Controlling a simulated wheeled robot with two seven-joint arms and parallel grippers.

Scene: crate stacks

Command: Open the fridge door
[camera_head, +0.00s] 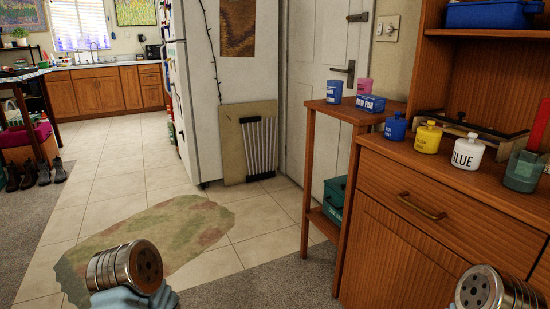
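The white fridge (203,95) stands left of centre, at the edge of the tiled kitchen area. Its broad side faces me, and its front is a narrow strip on the left, seen at a steep angle. Dark handle parts (167,32) show at the upper front edge. I cannot tell for certain whether the door is fully shut. Metal, cylindrical parts of my two arms show at the bottom left and bottom right, well short of the fridge. No gripper fingers are visible on either arm.
A wooden cabinet (398,254) with jars and a narrow side table (336,109) block the right. A patterned rug (150,237) lies on the tiles ahead. A board (233,153) leans beside the fridge. Boots (29,174) stand at left. Tiled floor left of the fridge is clear.

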